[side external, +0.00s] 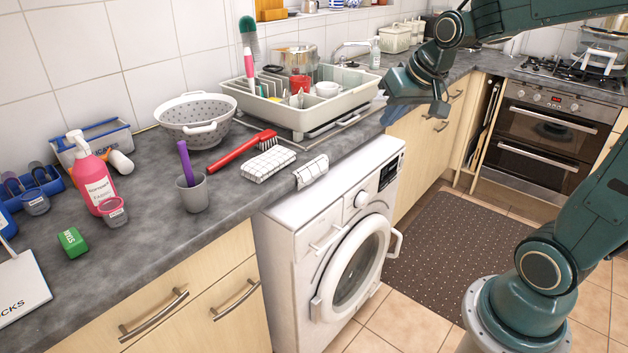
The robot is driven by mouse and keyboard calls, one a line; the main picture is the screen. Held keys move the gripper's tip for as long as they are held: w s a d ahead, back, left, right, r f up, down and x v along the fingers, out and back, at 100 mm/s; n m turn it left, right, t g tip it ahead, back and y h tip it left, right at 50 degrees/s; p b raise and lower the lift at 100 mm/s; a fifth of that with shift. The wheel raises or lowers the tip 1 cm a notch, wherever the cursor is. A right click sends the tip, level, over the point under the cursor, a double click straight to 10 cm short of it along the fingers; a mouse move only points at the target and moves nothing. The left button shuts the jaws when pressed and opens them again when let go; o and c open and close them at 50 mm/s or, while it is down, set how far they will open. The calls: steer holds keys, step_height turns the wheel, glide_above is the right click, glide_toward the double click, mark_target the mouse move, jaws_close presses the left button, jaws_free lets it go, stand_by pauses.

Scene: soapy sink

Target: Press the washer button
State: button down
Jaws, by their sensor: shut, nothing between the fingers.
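The white washing machine (280,243) stands under the counter with its round door (352,265) closed. Its front panel has a round knob (362,198) and a dark display strip (389,173) to the right of it. Which small part of the panel is the button is too small to tell. My gripper (440,110) is shut and empty. It hangs above and to the right of the panel, apart from the washer, near the dish rack's right end.
A dish rack (350,103) with dishes, a colander (198,118), a red brush (243,150) and folded cloths (268,163) lie on the counter (140,215). The washer's right-hand door handle (397,243) sticks out. The floor before the washer, with a brown mat (440,255), is clear.

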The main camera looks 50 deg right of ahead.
mark_target(402, 163)
steer(key=w+d+f+m+h, duration=0.1)
steer(key=w+d+f+m, duration=0.3)
steer(key=d, duration=0.6)
steer(key=w+d+f+m, duration=0.2)
steer(key=w+d+f, duration=0.3)
steer(key=d, duration=0.5)
steer(key=s+d+f+m+h, duration=0.1)
steer(key=s+d+f+m, duration=0.1)
steer(key=d+f, duration=0.7)
steer(key=s+d+f+m+h, duration=0.1)
steer(key=s+d+f+m, duration=0.2)
steer(key=d+f, duration=0.5)
steer(key=shift+s+d+f, duration=0.4)
steer(key=shift+s+d, duration=0.3)
steer(key=shift+f, duration=0.1)
steer(key=w+d+f, duration=0.3)
steer(key=w+f, duration=0.4)
steer(key=w, duration=0.1)
steer(key=shift+w+d+f, duration=0.35)
steer(key=shift+f, duration=0.05)
